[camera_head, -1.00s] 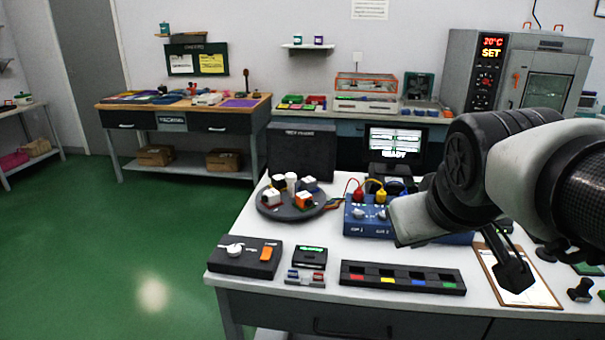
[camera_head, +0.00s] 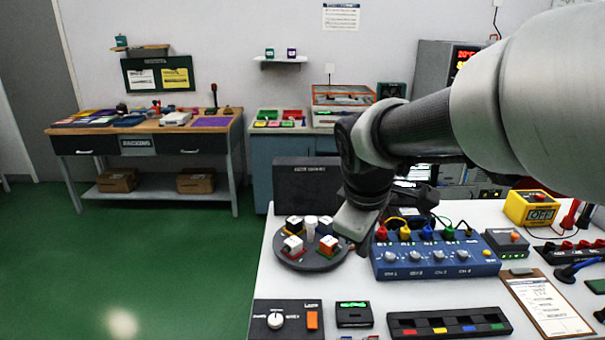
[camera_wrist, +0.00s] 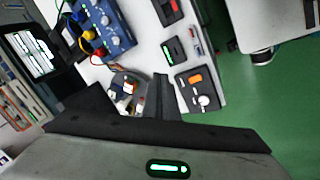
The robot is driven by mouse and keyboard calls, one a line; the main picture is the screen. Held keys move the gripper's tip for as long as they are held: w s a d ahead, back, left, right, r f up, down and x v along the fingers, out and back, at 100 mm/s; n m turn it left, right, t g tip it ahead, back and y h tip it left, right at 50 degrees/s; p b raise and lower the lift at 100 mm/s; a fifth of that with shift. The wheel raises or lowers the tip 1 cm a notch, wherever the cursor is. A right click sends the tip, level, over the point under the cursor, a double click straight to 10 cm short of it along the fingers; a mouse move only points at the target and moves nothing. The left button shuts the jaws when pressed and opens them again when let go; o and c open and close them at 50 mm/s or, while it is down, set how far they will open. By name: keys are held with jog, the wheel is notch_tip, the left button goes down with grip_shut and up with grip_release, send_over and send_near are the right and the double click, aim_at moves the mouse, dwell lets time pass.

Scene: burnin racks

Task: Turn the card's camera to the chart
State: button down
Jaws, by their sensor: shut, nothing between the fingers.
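A round dark turntable (camera_head: 312,264) stands at the left of the white bench. It carries several small cube modules, including a white one with red (camera_head: 292,245), an orange and white one (camera_head: 328,246), and a pale upright cylinder (camera_head: 310,223). I cannot tell which is the card's camera, and I cannot identify the chart. My gripper (camera_head: 361,248) points down at the turntable's right edge, shut and empty; contact is unclear. In the wrist view my gripper (camera_wrist: 165,82) shows its dark fingers beside the turntable (camera_wrist: 118,77).
A blue box (camera_head: 435,262) with knobs and cabled plugs stands right of the turntable. A switch panel (camera_head: 285,321), a small display device (camera_head: 354,314) and a colour-marked tray (camera_head: 450,323) lie in front. My arm partly hides the monitor behind.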

jog(key=w+a+f+n+h+p, duration=0.1)
jog(key=w+a+n+p, duration=0.2)
jog(key=w+n, duration=0.15)
jog(key=w+a+f+n+p, duration=0.1)
jog(key=w+a+n+p, duration=0.25)
jog(key=w, duration=0.25)
jog(key=n+p, duration=0.4)
jog(key=n, duration=0.4)
send_near(325, 255)
jog(key=s+a+r, duration=0.4)
jog(key=a, duration=0.2)
jog(key=shift+g+h, duration=0.4)
jog(key=x, duration=1)
jog(key=shift+w+f, duration=0.1)
jog(key=shift+f, duration=0.2)
jog(key=shift+w+d+f+p, duration=0.1)
jog(key=shift+w+d+p, duration=0.5)
jog(key=shift+w+d, duration=0.9)
jog(key=shift+d, duration=0.1)
jog(key=shift+w+d+n, duration=0.1)
jog(key=shift+d+n, duration=0.2)
jog(key=shift+n, duration=0.3)
jog(key=shift+w+d+n+y, duration=0.1)
jog(key=shift+d+n+y, duration=0.25)
jog(key=shift+n, duration=0.15)
